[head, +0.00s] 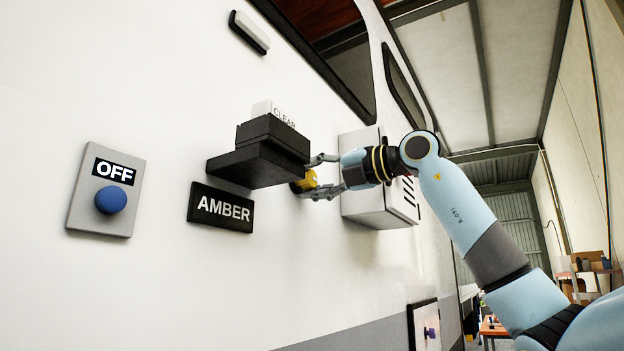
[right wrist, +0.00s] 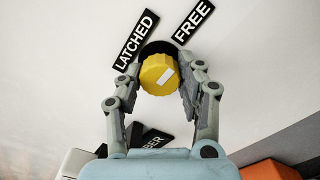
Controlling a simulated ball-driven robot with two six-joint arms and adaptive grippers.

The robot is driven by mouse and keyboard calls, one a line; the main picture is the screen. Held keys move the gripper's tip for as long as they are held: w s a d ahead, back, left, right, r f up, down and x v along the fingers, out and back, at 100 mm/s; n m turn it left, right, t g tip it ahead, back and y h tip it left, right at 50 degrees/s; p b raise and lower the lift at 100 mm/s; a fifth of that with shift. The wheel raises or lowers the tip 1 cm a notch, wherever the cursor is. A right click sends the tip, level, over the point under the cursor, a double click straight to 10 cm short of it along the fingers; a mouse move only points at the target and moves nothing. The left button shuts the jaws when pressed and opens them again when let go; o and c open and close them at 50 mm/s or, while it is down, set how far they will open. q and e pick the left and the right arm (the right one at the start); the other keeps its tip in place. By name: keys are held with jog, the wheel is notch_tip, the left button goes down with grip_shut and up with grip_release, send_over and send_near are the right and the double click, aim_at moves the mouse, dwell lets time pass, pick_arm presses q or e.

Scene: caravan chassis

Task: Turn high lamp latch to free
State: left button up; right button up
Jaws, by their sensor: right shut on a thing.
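The lamp latch is a round yellow knob (right wrist: 158,73) on a dark base on the white wall. A slanted white mark on its face runs from lower left to upper right. A LATCHED label (right wrist: 135,40) is above and left of it, and a FREE label (right wrist: 193,22) above and right. My right gripper (right wrist: 160,84) is shut on the knob, one finger on each side. In the head view, my right gripper (head: 318,176) reaches in from the right to the knob (head: 303,182), beside the black lamp bracket (head: 262,152). My left gripper is not in view.
An AMBER plate (head: 221,208) is below the bracket, and a white CLEAR piece (head: 275,112) stands behind it. A grey panel (head: 106,190) with a blue knob and an OFF display is at left. A white vented box (head: 365,205) is close behind my right gripper.

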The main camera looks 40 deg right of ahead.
aim_at(314, 180)
jog(key=o, duration=1.2)
jog(key=shift+c, duration=0.2)
jog(key=shift+s+d, duration=0.1)
jog(key=v, duration=0.5)
jog(key=shift+s+d, duration=0.2)
jog(key=shift+v, duration=0.9)
jog(key=shift+a, duration=0.15)
